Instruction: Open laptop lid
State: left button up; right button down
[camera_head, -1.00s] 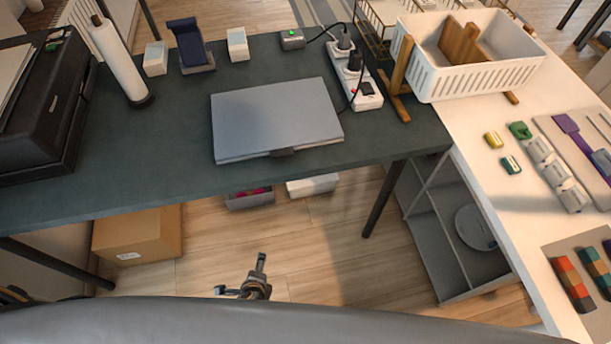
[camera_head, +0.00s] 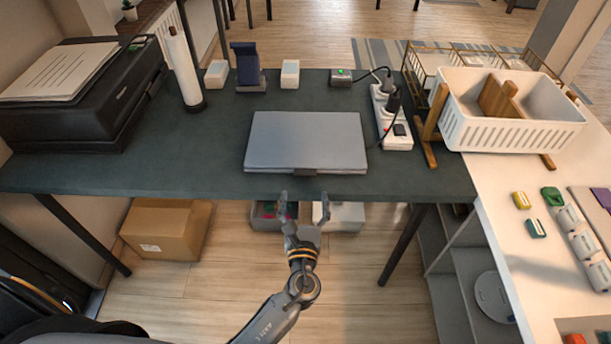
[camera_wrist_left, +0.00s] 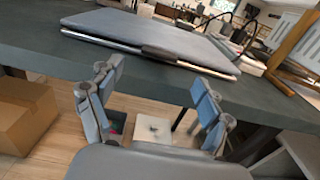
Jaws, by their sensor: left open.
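A closed grey laptop (camera_head: 306,140) lies flat on the dark table near its front edge. A small dark tab (camera_head: 304,172) sits at the middle of its front edge. My left gripper (camera_head: 304,195) is open and empty, just in front of the table edge and below the tab. In the left wrist view the laptop (camera_wrist_left: 150,38) is ahead of and above the open fingers (camera_wrist_left: 158,98), apart from them. The tab (camera_wrist_left: 160,53) shows between the fingertips. My right gripper is not in view.
The dark table (camera_head: 210,165) has free room left of the laptop. A power strip (camera_head: 391,120) with cables stands close to its right. A printer (camera_head: 85,100) and a paper roll (camera_head: 184,70) are at left. A white basket (camera_head: 510,130) is at right.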

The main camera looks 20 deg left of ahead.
aim_at(305, 175)
pick_arm(q)
jog(key=x, duration=0.7)
jog(key=shift+w+f, duration=0.1)
jog(key=shift+w, duration=0.1)
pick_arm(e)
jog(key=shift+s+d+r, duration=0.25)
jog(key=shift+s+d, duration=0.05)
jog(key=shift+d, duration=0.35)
